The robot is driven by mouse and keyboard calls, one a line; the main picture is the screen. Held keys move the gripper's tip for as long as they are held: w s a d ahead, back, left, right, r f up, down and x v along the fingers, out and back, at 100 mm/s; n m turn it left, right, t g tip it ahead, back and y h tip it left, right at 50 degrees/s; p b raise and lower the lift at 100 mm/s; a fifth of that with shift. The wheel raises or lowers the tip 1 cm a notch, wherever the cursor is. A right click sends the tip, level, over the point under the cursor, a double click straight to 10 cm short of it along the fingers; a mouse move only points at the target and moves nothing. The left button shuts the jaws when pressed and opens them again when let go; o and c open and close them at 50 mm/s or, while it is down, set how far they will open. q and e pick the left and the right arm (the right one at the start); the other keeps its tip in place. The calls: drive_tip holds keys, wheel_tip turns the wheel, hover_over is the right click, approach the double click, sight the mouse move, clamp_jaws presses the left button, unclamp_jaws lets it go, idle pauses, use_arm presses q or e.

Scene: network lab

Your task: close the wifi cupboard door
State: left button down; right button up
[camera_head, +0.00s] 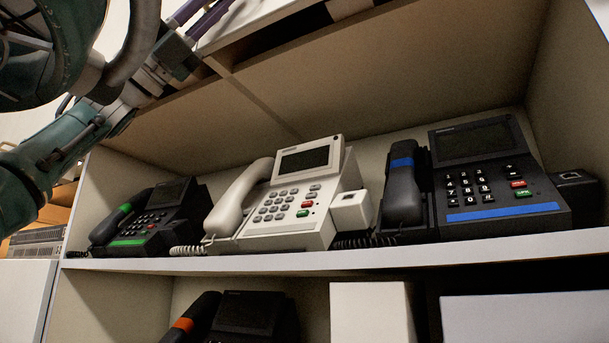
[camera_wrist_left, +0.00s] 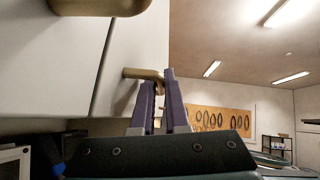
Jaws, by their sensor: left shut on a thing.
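In the left wrist view a pale cupboard door panel (camera_wrist_left: 138,40) stands upright, with a tan handle (camera_wrist_left: 138,73) near its lower edge. My left gripper (camera_wrist_left: 161,82) has its two purple fingers on either side of the handle's right end and is shut on it. In the head view my left gripper (camera_head: 198,18) is at the top, above the shelf unit, with the fingertips cut off by the frame edge. The head view does not clearly show the door, so I cannot tell how far it stands open. My right gripper is not in view.
Black, white and blue-striped phones stand on a shelf (camera_head: 350,261) in the head view; another phone sits below. A second pale panel (camera_wrist_left: 50,60) and a tan handle (camera_wrist_left: 100,6) are left of the door. Open room space lies to the right in the wrist view.

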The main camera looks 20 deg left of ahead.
use_arm(q)
drive_tip(key=shift+w+n+t, duration=0.4)
drive_tip(key=shift+t, duration=0.1)
drive_tip(key=c, duration=1.2)
unclamp_jaws()
drive_tip(key=b+v, duration=0.6)
drive_tip(key=v, duration=0.4)
drive_tip(key=shift+s, duration=0.15)
drive_tip(key=shift+m, duration=0.3)
